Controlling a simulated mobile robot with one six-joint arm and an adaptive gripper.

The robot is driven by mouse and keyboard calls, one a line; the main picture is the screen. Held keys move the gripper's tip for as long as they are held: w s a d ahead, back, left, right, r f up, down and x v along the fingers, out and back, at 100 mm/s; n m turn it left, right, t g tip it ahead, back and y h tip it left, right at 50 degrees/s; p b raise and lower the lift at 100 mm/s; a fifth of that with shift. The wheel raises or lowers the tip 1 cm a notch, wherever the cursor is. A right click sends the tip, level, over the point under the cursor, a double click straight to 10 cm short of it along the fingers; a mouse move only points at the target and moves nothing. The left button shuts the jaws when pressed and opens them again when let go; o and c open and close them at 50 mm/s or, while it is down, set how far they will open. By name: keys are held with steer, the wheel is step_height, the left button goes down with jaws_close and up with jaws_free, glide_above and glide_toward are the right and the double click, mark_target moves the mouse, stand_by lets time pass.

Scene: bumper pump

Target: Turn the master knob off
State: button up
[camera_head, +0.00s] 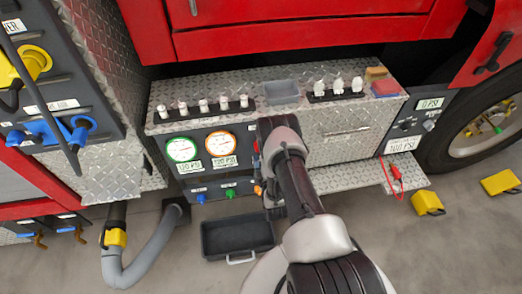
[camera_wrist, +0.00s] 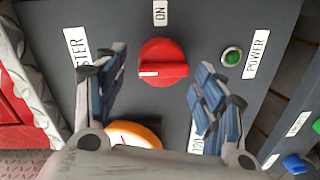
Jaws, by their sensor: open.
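The master knob (camera_wrist: 163,62) is round and red on a grey panel in the wrist view. Its raised grip lies sideways, with a white mark at the left end, on the side of the partly hidden MASTER label (camera_wrist: 76,57). An ON label (camera_wrist: 160,13) is above it in the picture. My gripper (camera_wrist: 161,66) is open, its two blue-padded fingers on either side of the knob with gaps on both sides. I cannot tell how far the fingertips are from the panel. In the head view, my arm hides the knob and most of the gripper.
A green power light (camera_wrist: 232,56) is right of the knob, near the right finger. An orange-ringed gauge (camera_wrist: 133,133) lies below it; the gauge also shows in the head view (camera_head: 221,143). A grey bin (camera_head: 237,238) is on the ground, near a grey hose (camera_head: 150,259).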

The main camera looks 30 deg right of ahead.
steer(key=v, duration=0.5)
steer(key=shift+s+r, duration=0.1)
steer(key=shift+s, duration=0.3)
steer(key=shift+a, duration=0.1)
